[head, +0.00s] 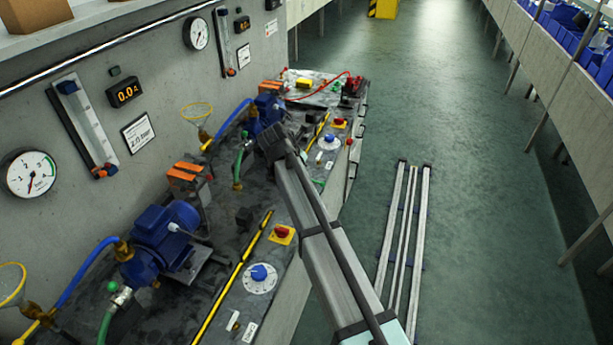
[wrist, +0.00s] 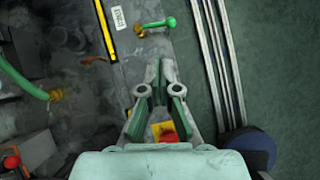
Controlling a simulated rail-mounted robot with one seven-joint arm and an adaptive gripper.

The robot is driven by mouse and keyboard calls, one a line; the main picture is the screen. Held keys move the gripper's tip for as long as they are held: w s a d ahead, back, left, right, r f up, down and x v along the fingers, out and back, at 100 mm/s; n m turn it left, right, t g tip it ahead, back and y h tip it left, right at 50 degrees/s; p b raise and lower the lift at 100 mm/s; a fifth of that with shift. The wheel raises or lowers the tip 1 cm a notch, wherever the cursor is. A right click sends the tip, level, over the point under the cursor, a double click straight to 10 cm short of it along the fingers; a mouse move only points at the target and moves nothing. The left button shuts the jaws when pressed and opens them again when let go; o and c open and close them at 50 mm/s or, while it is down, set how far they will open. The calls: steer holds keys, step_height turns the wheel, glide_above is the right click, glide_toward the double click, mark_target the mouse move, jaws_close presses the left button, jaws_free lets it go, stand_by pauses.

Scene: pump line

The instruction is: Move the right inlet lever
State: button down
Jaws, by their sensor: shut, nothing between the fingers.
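In the wrist view, a short lever with a green knobbed end and a brass end (wrist: 155,26) lies near the bench edge, ahead of my gripper. I cannot tell for sure whether it is the right inlet lever. My gripper (wrist: 161,64) is shut and empty, apart from that lever and above the bench. In the head view my arm reaches over the bench edge and its end hides part of the far pump (head: 268,103); the fingers cannot be made out there. A bit of green (head: 318,183) shows beside my arm.
A red and yellow switch (wrist: 163,130) lies beneath my gripper. A green hose (wrist: 22,80) with a brass end is at left. The near pump (head: 160,240) and a blue dial (head: 259,275) are on the bench. Floor rails (head: 404,225) run right of the bench.

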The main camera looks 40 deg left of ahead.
mark_target(315, 182)
steer(key=d+f+t+b, duration=0.1)
steer(key=f+b, duration=0.1)
steer(key=s+d+f+t+b, duration=0.1)
steer(key=f+t+b, duration=0.1)
steer(key=f, duration=0.1)
steer(key=s+d+f+t+b, duration=0.1)
steer(key=f+b, duration=0.1)
steer(key=f, duration=0.1)
steer(key=shift+s+b, duration=0.25)
steer(key=shift+b, duration=0.15)
steer(key=s+f+t+y+b, duration=0.1)
steer(key=t+b, duration=0.1)
steer(key=s+f+t+y+b, duration=0.1)
steer(key=s+b, duration=0.1)
steer(key=shift+s+f+n+t, duration=0.2)
steer(key=shift+f+n+t, duration=0.15)
steer(key=shift+n+t, duration=0.05)
steer(key=shift+s+a+n+t+y+b, duration=0.15)
steer(key=shift+s+n+t+y+b, duration=0.15)
steer(key=shift+s+y+b, duration=0.15)
steer(key=shift+w+a, duration=0.25)
steer(key=shift+w, duration=0.2)
steer(key=p+x, duration=0.2)
steer(key=x, duration=1)
steer(key=shift+w+f, duration=0.1)
steer(key=shift+w, duration=0.35)
